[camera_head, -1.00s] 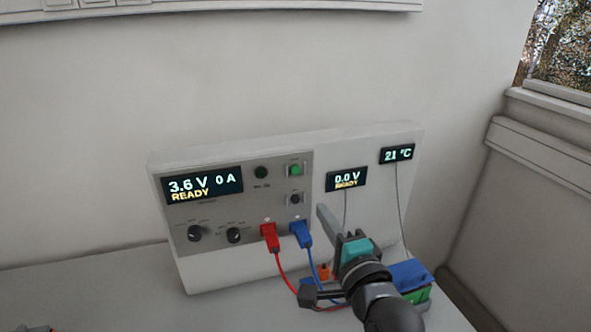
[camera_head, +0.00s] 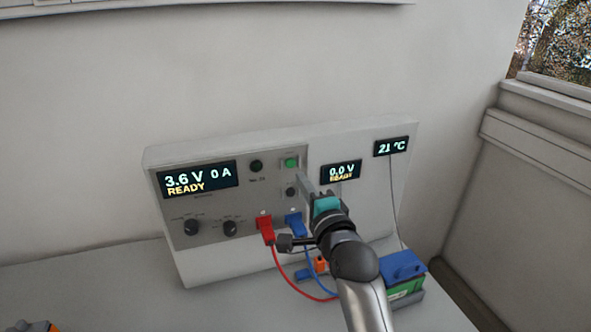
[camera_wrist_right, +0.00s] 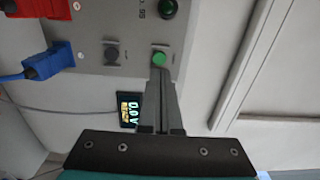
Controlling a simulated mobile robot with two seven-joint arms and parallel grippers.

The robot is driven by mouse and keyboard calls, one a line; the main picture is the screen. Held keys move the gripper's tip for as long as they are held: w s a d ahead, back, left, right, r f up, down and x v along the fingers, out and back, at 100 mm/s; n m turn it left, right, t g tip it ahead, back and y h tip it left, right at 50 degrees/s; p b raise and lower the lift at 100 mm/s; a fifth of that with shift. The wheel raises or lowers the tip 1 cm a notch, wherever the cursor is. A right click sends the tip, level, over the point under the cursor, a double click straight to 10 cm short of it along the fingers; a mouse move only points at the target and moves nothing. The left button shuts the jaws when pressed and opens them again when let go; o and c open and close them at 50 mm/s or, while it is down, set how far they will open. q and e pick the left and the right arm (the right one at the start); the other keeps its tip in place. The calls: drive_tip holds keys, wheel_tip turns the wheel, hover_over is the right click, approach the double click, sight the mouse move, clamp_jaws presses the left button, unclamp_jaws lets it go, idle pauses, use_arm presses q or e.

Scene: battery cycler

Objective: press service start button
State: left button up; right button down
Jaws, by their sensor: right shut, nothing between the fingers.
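The cycler's front panel (camera_head: 205,225) carries a lit green square button (camera_head: 291,162) at its upper right, with a dark button (camera_head: 291,191) below it. I take the green one for the start button; its label is too small to read. My right gripper (camera_head: 302,180) is shut and empty, its fingertips in front of the panel just below the green button. In the right wrist view the green button (camera_wrist_right: 159,58) shows just beyond the closed fingertips (camera_wrist_right: 160,74). I cannot tell whether they touch. My left gripper is not in view.
Red plug (camera_head: 265,228) and blue plug (camera_head: 294,224) sit in the panel below, with cables running to the table. The left display (camera_head: 199,179) reads 3.6 V, 0 A, READY. A blue-and-green battery (camera_head: 402,270) stands right of my arm. Two knobs are at lower left.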

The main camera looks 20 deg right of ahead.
sight(291, 162)
drive_tip(key=shift+w, duration=2.65)
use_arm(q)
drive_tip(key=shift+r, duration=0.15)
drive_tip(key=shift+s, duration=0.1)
use_arm(e)
drive_tip(key=shift+w+a, duration=0.1)
drive_tip(key=shift+w, duration=0.35)
drive_tip(key=shift+w+r+p, duration=0.2)
drive_tip(key=shift+p, duration=0.1)
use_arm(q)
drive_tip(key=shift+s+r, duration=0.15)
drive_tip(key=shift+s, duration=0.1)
use_arm(e)
drive_tip(key=shift+r, duration=0.1)
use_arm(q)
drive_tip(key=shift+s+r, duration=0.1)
